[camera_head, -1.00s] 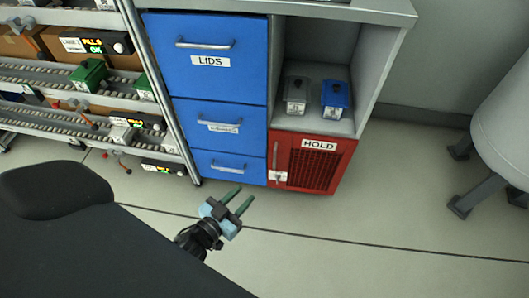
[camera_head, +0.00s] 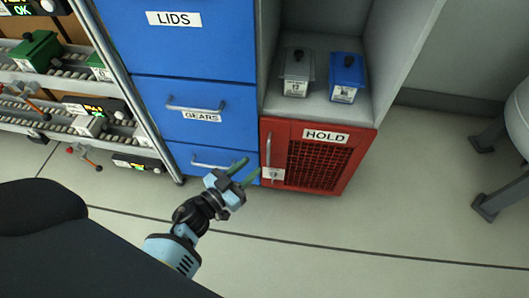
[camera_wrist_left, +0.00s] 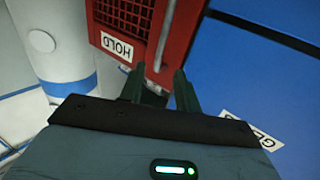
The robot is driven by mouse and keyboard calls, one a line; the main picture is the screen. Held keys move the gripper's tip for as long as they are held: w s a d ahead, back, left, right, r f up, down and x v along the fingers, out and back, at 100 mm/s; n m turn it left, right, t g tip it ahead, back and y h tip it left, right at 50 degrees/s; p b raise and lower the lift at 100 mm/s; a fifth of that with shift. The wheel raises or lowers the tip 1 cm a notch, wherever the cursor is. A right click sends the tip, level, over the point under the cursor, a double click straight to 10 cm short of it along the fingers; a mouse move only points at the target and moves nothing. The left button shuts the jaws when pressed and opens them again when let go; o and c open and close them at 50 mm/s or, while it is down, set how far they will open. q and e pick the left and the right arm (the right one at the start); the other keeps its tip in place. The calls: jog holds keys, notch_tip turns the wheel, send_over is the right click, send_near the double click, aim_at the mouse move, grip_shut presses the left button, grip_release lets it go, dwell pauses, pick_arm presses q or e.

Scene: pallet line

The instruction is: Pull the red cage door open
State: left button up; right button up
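The red cage door (camera_head: 318,158), labelled HOLD, is shut at the bottom right of the cabinet. Its upright metal handle (camera_head: 268,150) is on its left edge, with a pale latch plate (camera_head: 272,174) below. My left gripper (camera_head: 248,172) is open and empty, its green fingers in front of and just left of the latch plate. In the left wrist view the fingers (camera_wrist_left: 160,88) are apart and point at the red door (camera_wrist_left: 120,22), near the handle (camera_wrist_left: 164,35). Whether they touch anything cannot be told. My right gripper is not in view.
Blue drawers (camera_head: 195,110) with metal handles stand left of the door. A grey box (camera_head: 297,72) and a blue box (camera_head: 345,77) sit on the shelf above it. A white tank on legs (camera_head: 518,120) stands at right. The floor (camera_head: 360,222) before the door is clear.

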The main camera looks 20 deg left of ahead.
pick_arm(q)
jog(key=b+x, duration=0.2)
jog(key=x, duration=0.5)
jog(key=shift+f, duration=0.1)
jog(key=c, duration=0.6)
grip_shut()
